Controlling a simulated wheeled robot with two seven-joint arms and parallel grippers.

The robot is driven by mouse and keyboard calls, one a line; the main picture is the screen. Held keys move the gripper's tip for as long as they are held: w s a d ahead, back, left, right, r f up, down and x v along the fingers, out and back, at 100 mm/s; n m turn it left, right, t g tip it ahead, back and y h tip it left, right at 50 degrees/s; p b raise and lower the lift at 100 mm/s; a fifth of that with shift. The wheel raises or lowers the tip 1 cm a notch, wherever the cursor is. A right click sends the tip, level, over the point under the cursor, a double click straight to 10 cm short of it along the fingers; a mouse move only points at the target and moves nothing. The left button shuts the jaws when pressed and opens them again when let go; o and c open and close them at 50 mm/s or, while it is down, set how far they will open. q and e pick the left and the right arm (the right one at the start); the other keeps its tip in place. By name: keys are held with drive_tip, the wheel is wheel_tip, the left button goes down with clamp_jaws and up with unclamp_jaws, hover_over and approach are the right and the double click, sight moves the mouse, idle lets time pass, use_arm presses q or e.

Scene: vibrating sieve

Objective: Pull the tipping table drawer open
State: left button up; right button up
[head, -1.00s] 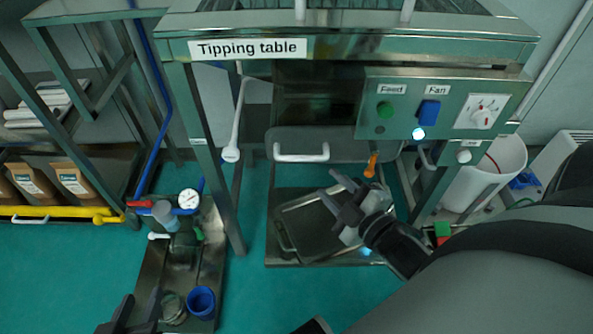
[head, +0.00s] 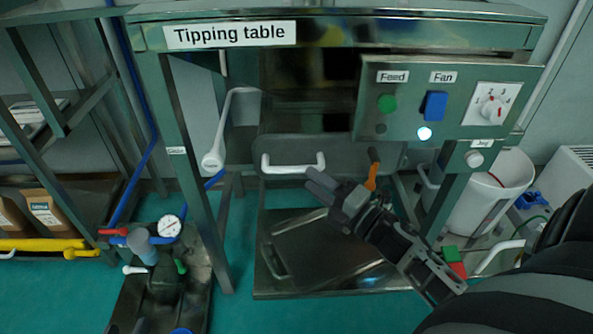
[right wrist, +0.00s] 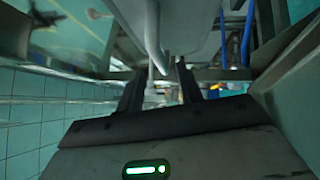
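The tipping table (head: 333,33) stands ahead with its name label on the top beam. Its drawer has a grey front panel (head: 345,147) with a white bar handle (head: 293,168). My right gripper (head: 314,184) is just below and right of the handle, with its fingers pointing toward it. In the right wrist view the two fingers are apart, and a pale bar (right wrist: 154,35), seemingly the handle, shows beyond and between them. I see no contact with the handle. The drawer looks shut. My left gripper is not in view.
An orange-handled lever (head: 371,176) is close beside my right gripper. The control panel (head: 450,98) with Feed and Fan buttons is above right. A metal tray (head: 320,245) lies below. A white bin (head: 490,195) is at right, and a pump with gauge (head: 168,227) at lower left.

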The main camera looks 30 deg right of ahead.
sight(296, 167)
drive_tip(key=x, duration=0.5)
drive_tip(key=shift+w+a, duration=0.1)
drive_tip(key=shift+w, duration=0.3)
clamp_jaws()
drive_tip(key=shift+s+a, duration=0.1)
